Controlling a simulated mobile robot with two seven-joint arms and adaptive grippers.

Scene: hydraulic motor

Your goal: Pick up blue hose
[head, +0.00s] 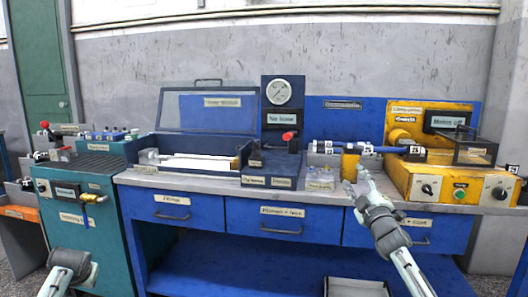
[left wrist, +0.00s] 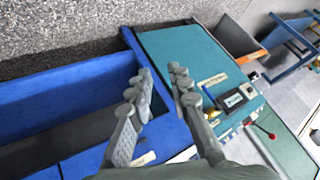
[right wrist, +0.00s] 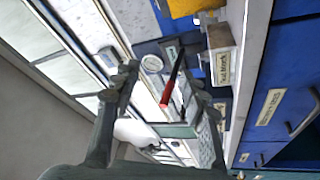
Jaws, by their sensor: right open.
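A blue hose (head: 372,149) with dark and white bands lies level along the back right of the bench, beside a yellow block (head: 349,166) and reaching the yellow unit. My right gripper (head: 356,179) is in front of and just below it, fingers apart and empty, not visibly touching the hose. Its spread fingers also show in the right wrist view (right wrist: 164,70), where I cannot make out the hose. My left gripper (left wrist: 161,72) is open and empty in the left wrist view, above the side of the blue bench and teal cabinet. The head view shows only part of the left arm.
The yellow control unit (head: 441,184) with knobs stands at the bench's right end. A red-handled lever (head: 289,136) and gauge panel (head: 284,92) stand mid-bench. An open-lidded blue case (head: 210,172) is left of them. Blue drawers (head: 283,220) line the bench front.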

